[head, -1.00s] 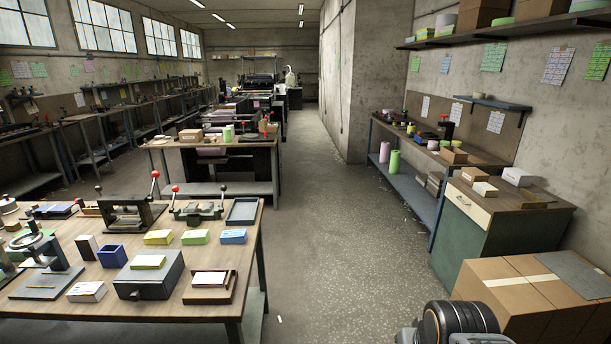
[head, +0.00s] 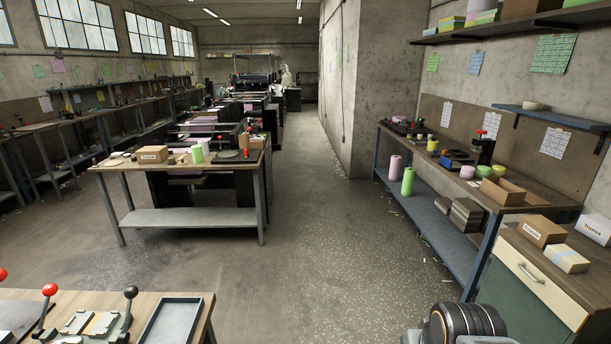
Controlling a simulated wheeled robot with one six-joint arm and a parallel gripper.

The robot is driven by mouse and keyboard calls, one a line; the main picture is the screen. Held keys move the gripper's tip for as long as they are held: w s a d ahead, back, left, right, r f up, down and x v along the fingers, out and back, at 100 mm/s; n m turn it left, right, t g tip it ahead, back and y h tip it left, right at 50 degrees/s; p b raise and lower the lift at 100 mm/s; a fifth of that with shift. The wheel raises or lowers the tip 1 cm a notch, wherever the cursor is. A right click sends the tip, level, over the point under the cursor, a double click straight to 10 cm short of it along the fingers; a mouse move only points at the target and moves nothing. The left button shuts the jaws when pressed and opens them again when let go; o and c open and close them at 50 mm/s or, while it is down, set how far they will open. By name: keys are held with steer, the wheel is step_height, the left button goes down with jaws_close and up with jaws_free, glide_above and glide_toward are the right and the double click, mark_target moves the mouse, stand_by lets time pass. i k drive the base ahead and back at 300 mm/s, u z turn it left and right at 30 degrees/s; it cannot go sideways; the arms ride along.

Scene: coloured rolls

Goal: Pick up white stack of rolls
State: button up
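I cannot make out a white stack of rolls for certain. On the middle table (head: 140,185), a green roll (head: 197,154) stands upright beside small pale items too small to tell. A pink roll (head: 394,168) and a green roll (head: 408,181) stand upright on the lower shelf of the right bench. Short pink rolls (head: 467,172) sit on that bench's top. A pale, flat round item (head: 532,105) lies on the small blue wall shelf. Part of my arm shows at the bottom right; my gripper is not in view.
A near table (head: 100,310) with a blue-grey tray (head: 172,322) is at the bottom left. A green cabinet (head: 515,300) with boxes on top stands at the right. The concrete aisle (head: 310,240) between them is clear and runs to the back.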

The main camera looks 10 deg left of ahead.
mark_target(204, 143)
steer(key=u, duration=0.25)
steer(key=i, duration=2.15)
steer(key=u, duration=1.45)
steer(key=i, duration=2.4)
steer(key=u, duration=0.45)
steer(key=i, duration=2.05)
